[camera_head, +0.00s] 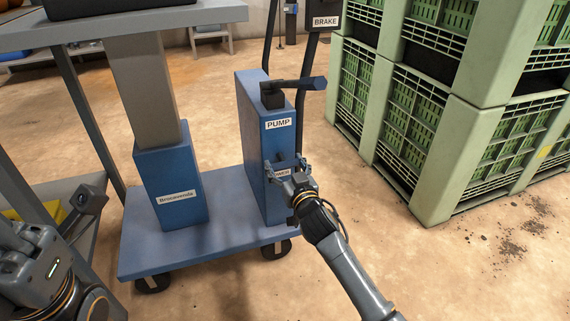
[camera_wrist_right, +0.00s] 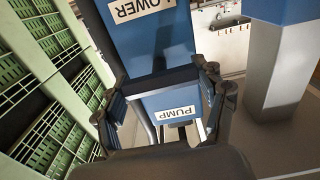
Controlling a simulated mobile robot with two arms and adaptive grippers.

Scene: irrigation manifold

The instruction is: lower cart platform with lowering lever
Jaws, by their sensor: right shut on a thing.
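The blue cart (camera_head: 215,245) stands on the floor, its grey platform (camera_head: 150,25) raised on a column. The blue pump housing (camera_head: 255,125) bears a PUMP label and a black pump handle (camera_head: 295,85) on top. My right gripper (camera_head: 287,167) is at the housing's front, by the small lowering-lever label, shut on the lowering lever, which its fingers largely hide. In the right wrist view, a dark bar (camera_wrist_right: 158,80) lies between the fingers of my right gripper (camera_wrist_right: 165,100), with the LOWER label (camera_wrist_right: 140,8) above. My left gripper (camera_head: 18,255) is at the lower left; its fingers are unclear.
Green stacked crates (camera_head: 440,110) stand close on the right. The BRAKE sign (camera_head: 326,21) is on the cart's handle frame behind the housing. A grey table frame (camera_head: 90,120) stands at left.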

